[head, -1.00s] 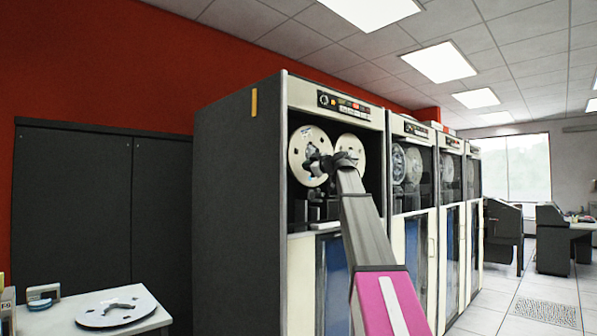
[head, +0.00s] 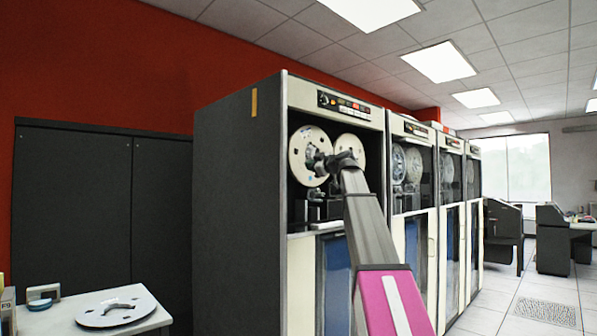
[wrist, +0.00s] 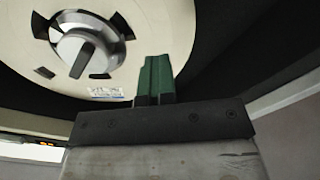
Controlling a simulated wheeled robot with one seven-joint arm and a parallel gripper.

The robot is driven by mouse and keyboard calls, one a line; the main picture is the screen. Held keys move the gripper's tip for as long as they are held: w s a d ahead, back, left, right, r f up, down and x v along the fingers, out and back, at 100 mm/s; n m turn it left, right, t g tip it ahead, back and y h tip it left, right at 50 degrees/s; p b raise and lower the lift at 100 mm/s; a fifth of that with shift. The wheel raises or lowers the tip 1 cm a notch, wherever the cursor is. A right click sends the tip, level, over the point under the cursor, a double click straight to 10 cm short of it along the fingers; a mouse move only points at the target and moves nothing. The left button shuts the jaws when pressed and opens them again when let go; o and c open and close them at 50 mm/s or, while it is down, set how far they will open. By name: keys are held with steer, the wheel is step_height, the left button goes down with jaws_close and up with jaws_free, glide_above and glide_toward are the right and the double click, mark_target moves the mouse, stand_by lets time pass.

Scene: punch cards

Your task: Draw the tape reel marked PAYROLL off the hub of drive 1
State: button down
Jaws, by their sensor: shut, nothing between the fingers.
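A cream tape reel (head: 299,154) sits on the left hub in the open bay of the nearest drive. In the wrist view the reel (wrist: 30,70) fills the upper left, with dark cut-outs and a small label too small to read. Its grey hub knob (wrist: 97,44) with a dark bar is in the reel's middle. My gripper (head: 318,164) is in front of the reel's lower right part in the head view. In the wrist view its green fingers (wrist: 154,76) are shut and empty, to the right of the hub and apart from the knob.
A second reel (head: 356,142) sits at the right in the same bay, partly behind my arm. More drive cabinets (head: 410,213) stand in a row to the right. A white table (head: 45,322) at the lower left carries another reel (head: 92,316). The floor at right is open.

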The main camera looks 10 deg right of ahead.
steer(key=shift+s+d, duration=0.25)
steer(key=shift+s, duration=0.1)
stand_by(0.3)
steer(key=shift+c, duration=0.8)
jaws_free()
steer(key=v, duration=0.8)
stand_by(0.3)
